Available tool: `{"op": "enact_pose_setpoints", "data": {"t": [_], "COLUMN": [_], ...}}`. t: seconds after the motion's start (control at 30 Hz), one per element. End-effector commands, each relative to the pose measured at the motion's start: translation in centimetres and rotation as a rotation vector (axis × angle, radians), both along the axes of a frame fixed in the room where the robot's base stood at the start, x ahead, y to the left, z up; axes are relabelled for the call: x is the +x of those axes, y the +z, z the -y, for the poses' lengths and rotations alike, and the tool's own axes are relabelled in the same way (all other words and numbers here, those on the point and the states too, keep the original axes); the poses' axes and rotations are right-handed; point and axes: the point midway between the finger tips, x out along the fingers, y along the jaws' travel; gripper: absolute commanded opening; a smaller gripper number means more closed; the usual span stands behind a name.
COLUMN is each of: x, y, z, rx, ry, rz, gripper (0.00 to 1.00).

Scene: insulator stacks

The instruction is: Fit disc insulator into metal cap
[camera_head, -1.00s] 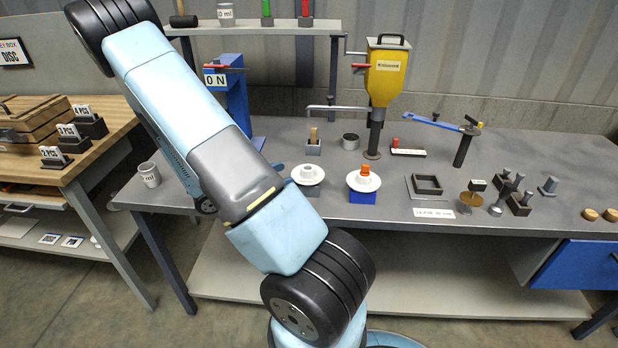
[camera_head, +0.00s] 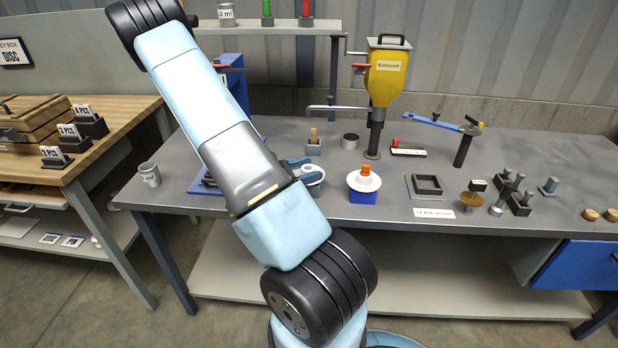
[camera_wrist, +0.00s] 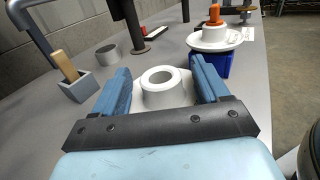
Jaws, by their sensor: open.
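A white disc insulator (camera_wrist: 162,97) with a raised, hollow hub lies between the two blue fingers of my open gripper (camera_wrist: 160,72) in the wrist view. The fingers stand on either side of the hub, and I see no firm contact. In the head view the disc (camera_head: 313,174) is partly hidden by my gripper (camera_head: 306,170). A second white disc (camera_head: 364,183) with an orange top sits on a blue block (camera_head: 362,197) to the right. A grey round cup (camera_head: 350,141) stands behind; I cannot tell whether it is the metal cap.
A small grey holder with a wooden-handled tool (camera_head: 313,147) stands just behind my gripper. A yellow dispenser (camera_head: 387,78) on a post rises at the back. A square grey frame (camera_head: 425,186) and several small metal fittings (camera_head: 505,190) lie on the right of the bench.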

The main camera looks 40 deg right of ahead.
Motion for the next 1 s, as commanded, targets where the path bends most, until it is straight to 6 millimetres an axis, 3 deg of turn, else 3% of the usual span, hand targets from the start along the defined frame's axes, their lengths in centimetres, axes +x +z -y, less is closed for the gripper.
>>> {"op": "enact_pose_setpoints", "data": {"t": [0.1, 0.87, 1.0], "x": [0.00, 0.03, 0.04], "y": [0.00, 0.00, 0.04], "z": [-0.02, -0.01, 0.00], "rx": [0.000, 0.000, -0.001], "ry": [0.000, 0.000, 0.000], "rz": [0.000, 0.000, 0.001], "gripper": [0.73, 0.01, 0.00]}}
